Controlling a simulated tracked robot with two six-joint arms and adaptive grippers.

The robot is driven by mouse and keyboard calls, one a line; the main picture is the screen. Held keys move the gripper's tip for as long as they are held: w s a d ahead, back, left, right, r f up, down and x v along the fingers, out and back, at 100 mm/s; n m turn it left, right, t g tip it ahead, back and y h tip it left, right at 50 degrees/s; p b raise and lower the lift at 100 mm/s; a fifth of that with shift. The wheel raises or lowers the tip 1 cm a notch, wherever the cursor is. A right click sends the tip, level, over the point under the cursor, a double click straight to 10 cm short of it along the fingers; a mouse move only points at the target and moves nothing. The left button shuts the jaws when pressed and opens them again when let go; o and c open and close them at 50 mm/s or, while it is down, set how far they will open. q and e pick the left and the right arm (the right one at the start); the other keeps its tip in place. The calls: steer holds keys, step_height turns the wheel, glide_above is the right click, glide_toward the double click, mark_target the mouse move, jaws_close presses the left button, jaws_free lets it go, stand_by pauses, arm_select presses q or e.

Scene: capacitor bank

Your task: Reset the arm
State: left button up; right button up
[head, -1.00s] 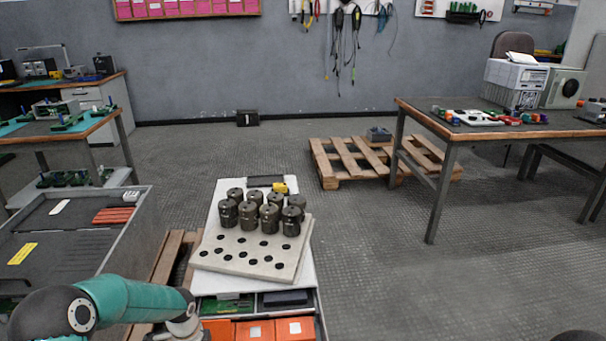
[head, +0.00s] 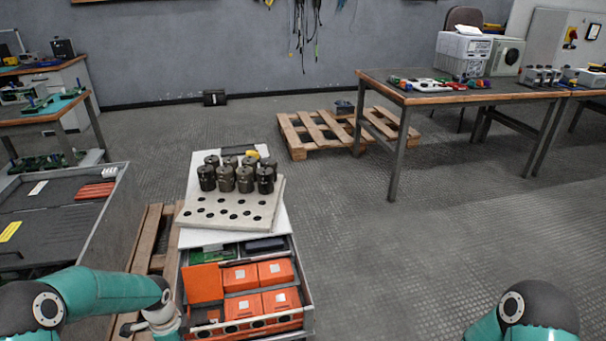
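My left arm (head: 90,295) comes in at the lower left, and its wrist (head: 162,312) reaches down to the bottom edge beside the open drawer. I cannot make out the fingers of my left gripper; they seem to lie below the frame. My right arm (head: 535,310) shows only as a teal and dark joint at the lower right corner, and its gripper is out of view. Several dark cylindrical capacitors (head: 245,179) stand upright on a pale board with holes (head: 262,214), on top of a white cabinet. The board's front holes are empty.
An open drawer (head: 308,302) holds several orange boxes (head: 240,277). A grey tray cart (head: 60,220) stands at the left. Wooden pallets (head: 297,148) lie on the floor behind. A workbench (head: 430,97) stands at the back right. The floor at right is clear.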

arm_select(q)
steer(key=s+d+f+n+g+h, duration=0.15)
steer(key=s+d+f+n, duration=0.3)
steer(key=s+d, duration=0.6)
steer(key=s+d+f+n+h, duration=0.3)
steer(key=s+d+n, duration=0.3)
steer(key=s+d, duration=0.4)
step_height(320, 180, up, 25)
steer(key=a+n+t+p, duration=0.2)
steer(key=n+p, duration=0.5)
steer(key=p, duration=1.8)
steer(key=shift+w, duration=0.25)
steer(key=shift+y, duration=0.25)
